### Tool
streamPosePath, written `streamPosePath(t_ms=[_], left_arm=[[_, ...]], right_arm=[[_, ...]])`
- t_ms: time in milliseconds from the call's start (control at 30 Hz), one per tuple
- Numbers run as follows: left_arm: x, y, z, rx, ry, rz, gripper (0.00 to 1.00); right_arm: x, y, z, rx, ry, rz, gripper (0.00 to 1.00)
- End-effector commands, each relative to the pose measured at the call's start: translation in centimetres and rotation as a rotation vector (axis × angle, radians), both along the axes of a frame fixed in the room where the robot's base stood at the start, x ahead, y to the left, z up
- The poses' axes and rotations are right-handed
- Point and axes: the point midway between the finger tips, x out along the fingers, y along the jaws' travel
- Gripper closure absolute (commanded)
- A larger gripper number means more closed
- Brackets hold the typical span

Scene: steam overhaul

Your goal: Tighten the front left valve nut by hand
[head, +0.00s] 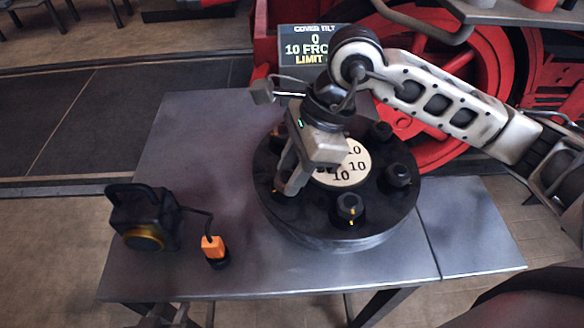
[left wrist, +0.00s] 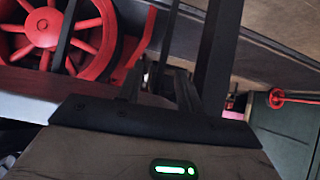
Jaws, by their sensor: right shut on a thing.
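A round black valve cover (head: 335,236) lies on the grey table, with several nuts around its rim and a cream disc (head: 352,170) marked with 10s in its middle. My right gripper (head: 284,188) reaches down over the cover's left side and is shut on the front left nut (head: 278,190), which its fingers mostly hide. The front nut (head: 350,207) has yellow marks and stands clear. My left gripper (left wrist: 158,85) shows in the left wrist view with its fingers apart and nothing clearly held; it seems low by the table's front edge.
On the table (head: 190,130) a black device (head: 140,215) and an orange-topped tool (head: 213,248) stand left of the cover. A sign (head: 312,46) behind reads cover tilt 0, 10 front, limit. Red wheels (head: 425,60) stand behind. The table's back left is clear.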

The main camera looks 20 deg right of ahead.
Motion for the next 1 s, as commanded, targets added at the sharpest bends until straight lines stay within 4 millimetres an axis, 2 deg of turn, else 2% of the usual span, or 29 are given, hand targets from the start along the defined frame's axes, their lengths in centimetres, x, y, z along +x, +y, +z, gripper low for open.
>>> streamPosePath(t_ms=[100,467,700,1000], left_arm=[[0.0,-0.1,-0.9,-0.005,-0.001,-0.001,0.64],[0.5,-0.7,-1.9,-0.033,-0.025,-0.008,0.64],[0.7,-1.0,-2.2,-0.064,-0.04,-0.004,0.64],[0.8,-1.3,-2.3,-0.096,-0.048,0.008,0.64]], right_arm=[[0.0,-0.1,-0.3,-0.002,-0.005,-0.068,0.9],[-0.3,0.1,-0.3,0.0,-0.007,-0.369,0.9],[-0.5,0.2,-0.2,0.0,-0.007,-0.551,0.9],[-0.5,0.2,0.0,0.0,-0.005,-0.695,0.9]])
